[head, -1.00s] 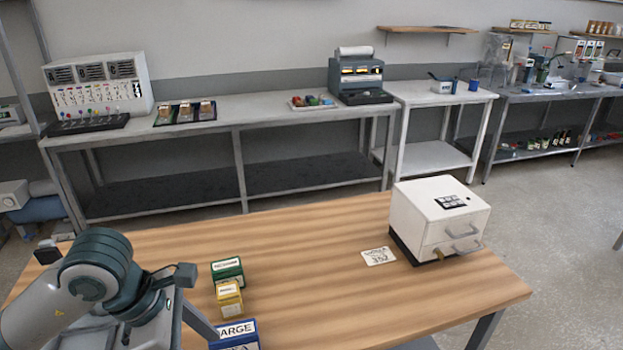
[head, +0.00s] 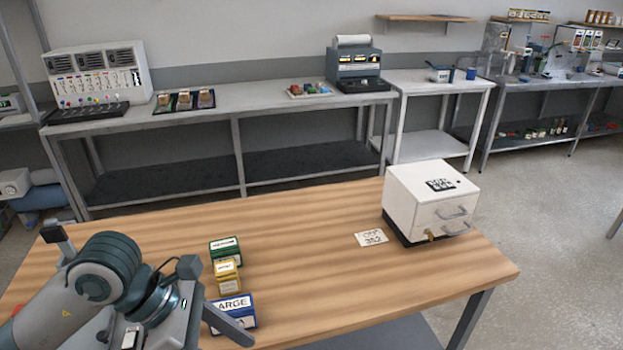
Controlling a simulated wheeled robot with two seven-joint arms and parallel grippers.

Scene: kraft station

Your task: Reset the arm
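My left arm comes in at the lower left of the head view, over the near left part of the wooden table (head: 310,240). Its gripper (head: 196,300) is bent close to the arm, and a grey bar-like part of it points down to the right. This part overlaps the lower left of the blue box (head: 236,306). I see nothing held in it, but its fingertips are not clear enough to show whether it is open or shut. My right gripper is not in view.
A green box (head: 225,248) and a yellow box (head: 227,270) stand behind the blue one. A white drawer unit (head: 430,205) stands at the table's right, beside a card marked 352 (head: 371,239). The table's middle is clear. A long bench (head: 270,103) runs behind.

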